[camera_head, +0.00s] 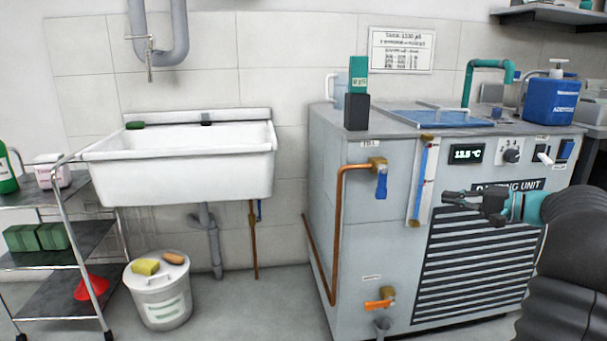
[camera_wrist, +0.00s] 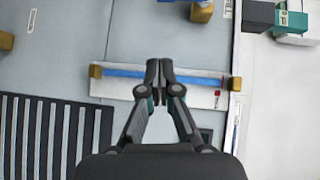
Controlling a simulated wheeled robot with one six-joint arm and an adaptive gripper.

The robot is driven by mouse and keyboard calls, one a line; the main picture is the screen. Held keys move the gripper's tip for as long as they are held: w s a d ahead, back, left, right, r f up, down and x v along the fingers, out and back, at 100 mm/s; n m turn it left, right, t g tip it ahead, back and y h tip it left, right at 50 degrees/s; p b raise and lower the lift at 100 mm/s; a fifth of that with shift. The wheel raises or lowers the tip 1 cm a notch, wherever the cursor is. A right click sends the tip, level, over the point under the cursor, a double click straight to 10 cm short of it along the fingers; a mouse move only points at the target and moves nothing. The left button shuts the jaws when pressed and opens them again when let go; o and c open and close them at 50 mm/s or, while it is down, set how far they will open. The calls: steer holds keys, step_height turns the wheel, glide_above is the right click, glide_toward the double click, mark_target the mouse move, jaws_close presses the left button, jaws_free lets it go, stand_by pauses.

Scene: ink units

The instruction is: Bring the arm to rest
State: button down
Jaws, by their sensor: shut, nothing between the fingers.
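My gripper (camera_head: 447,197) is in front of the grey cooling unit (camera_head: 385,240), pointing left, with my dark arm coming in from the right edge. In the wrist view my gripper (camera_wrist: 160,64) is shut with its fingertips together and nothing between them. Behind the fingers, the wrist view shows the unit's sight tube (camera_wrist: 125,73), a blue column on a white strip. The same sight tube (camera_head: 423,180) stands upright on the unit's front in the head view. I cannot tell the exact gap between the fingertips and the panel.
Blue-handled valve (camera_head: 381,186) and orange-handled valve (camera_head: 380,304) stick out from the unit's front. A blue jug (camera_head: 551,100) and a teal-and-black block (camera_head: 357,90) stand on top. A white sink (camera_head: 180,165), lidded bucket (camera_head: 160,295) and trolley (camera_head: 60,290) are left. Floor between is clear.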

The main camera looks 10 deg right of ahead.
steer(key=s+a+f+m+g+h, duration=0.1)
steer(key=s+f+g+h, duration=0.15)
steer(key=f, duration=0.35)
steer(key=s+a+f+m+g+h, duration=0.2)
steer(key=s+f, duration=0.2)
steer(key=f, duration=0.3)
steer(key=s+a+r+n+h+p, duration=0.2)
steer(key=s+a+r+n, duration=0.1)
steer(key=s+a, duration=0.5)
steer(key=s+a+r+n+h+p, duration=0.2)
steer(key=s+a+r+n+h, duration=0.1)
steer(key=s+a, duration=0.5)
steer(key=s+a+r+n+g+h+p, duration=0.1)
steer(key=s+a+r+n+h+p, duration=0.1)
steer(key=s+a+n, duration=0.3)
steer(key=s+a+r+p, duration=0.1)
steer(key=s+a, duration=0.3)
steer(key=s, duration=0.2)
steer(key=shift+h, duration=0.25)
